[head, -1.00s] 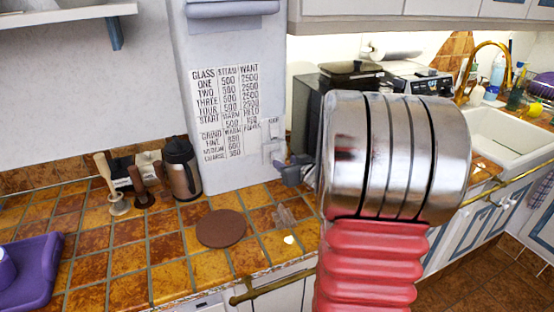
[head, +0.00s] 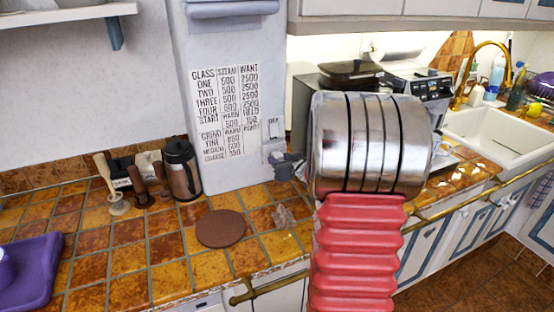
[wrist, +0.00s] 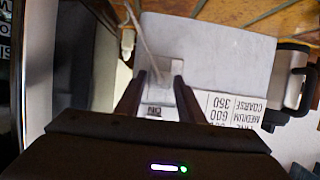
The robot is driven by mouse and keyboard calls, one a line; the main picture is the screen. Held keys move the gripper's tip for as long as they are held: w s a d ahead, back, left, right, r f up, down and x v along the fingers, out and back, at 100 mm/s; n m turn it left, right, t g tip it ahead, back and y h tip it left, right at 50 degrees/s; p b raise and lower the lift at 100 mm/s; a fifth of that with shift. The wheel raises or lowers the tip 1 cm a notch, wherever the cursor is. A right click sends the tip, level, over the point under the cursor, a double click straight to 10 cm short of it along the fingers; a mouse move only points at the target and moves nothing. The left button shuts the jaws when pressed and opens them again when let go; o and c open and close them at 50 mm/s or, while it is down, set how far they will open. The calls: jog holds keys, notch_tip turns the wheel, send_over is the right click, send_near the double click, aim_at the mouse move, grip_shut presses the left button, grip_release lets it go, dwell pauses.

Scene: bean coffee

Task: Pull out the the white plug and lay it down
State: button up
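My gripper (wrist: 159,78) is in front of the wall pillar, close to a pale wall socket plate (wrist: 176,68). In the wrist view, which is upside down, its two dark fingers stand apart. A thin white cord (wrist: 143,42) runs to the space between the fingertips. The white plug at its end is pale and blurred, and I cannot make out its outline against the plate. In the head view my gripper (head: 288,166) is small and dark beside the pillar's edge, and my silver and red arm hides much of the area to its right.
A round brown mat (head: 221,228) lies on the tiled counter (head: 130,261). A steel jug (head: 181,170) stands left of the pillar, and a purple tray (head: 37,280) is at far left. A coffee machine (head: 424,86) and sink (head: 498,138) are to the right.

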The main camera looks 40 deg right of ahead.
grip_shut()
dwell(0.7)
